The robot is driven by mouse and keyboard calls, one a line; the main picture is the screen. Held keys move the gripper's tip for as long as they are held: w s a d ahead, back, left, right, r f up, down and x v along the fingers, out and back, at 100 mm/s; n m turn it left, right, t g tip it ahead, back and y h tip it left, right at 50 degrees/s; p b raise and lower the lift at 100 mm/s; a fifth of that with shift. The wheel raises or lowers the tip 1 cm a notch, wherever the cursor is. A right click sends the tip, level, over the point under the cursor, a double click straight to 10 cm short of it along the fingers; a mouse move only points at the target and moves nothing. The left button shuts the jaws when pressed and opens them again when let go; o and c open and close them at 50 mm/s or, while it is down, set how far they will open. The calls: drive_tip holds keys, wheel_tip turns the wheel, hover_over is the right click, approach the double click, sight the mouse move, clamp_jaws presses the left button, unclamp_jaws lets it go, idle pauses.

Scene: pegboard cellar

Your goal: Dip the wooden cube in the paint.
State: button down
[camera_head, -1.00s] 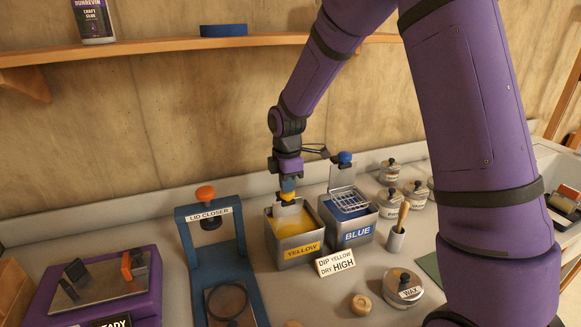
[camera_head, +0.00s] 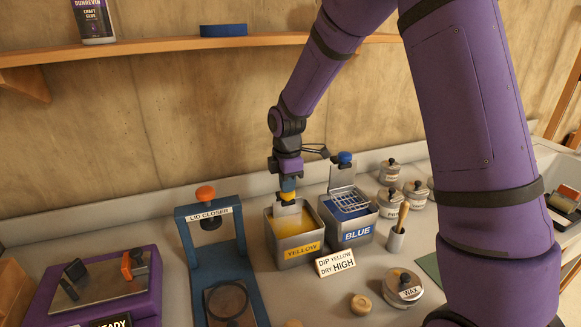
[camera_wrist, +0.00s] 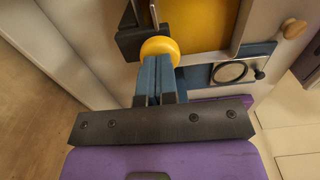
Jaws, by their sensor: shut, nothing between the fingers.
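My gripper (camera_head: 288,187) is shut and empty, pointing down at the back of the yellow tank. In the wrist view its blue fingers (camera_wrist: 157,75) are together, their tips at the round yellow knob (camera_wrist: 160,47); I cannot tell if they touch. The metal tank labelled YELLOW (camera_head: 298,251) holds yellow paint (camera_head: 291,224), also in the wrist view (camera_wrist: 199,22). No rack shows above this paint. The wooden cube is not visible in either view.
The BLUE tank (camera_head: 357,232) stands just right, its wire rack (camera_head: 349,200) showing at the top. A card (camera_head: 336,263) reads DIP YELLOW DRY HIGH. The blue lid closer (camera_head: 211,212) stands left. A WAX tin (camera_head: 404,289), a brush cup (camera_head: 396,239) and lidded jars stand right.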

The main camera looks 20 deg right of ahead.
wheel_tip(320, 180, up, 10)
drive_tip(key=shift+r, duration=0.25)
idle(2.0)
wheel_tip(320, 180, up, 5)
idle(0.8)
idle(0.3)
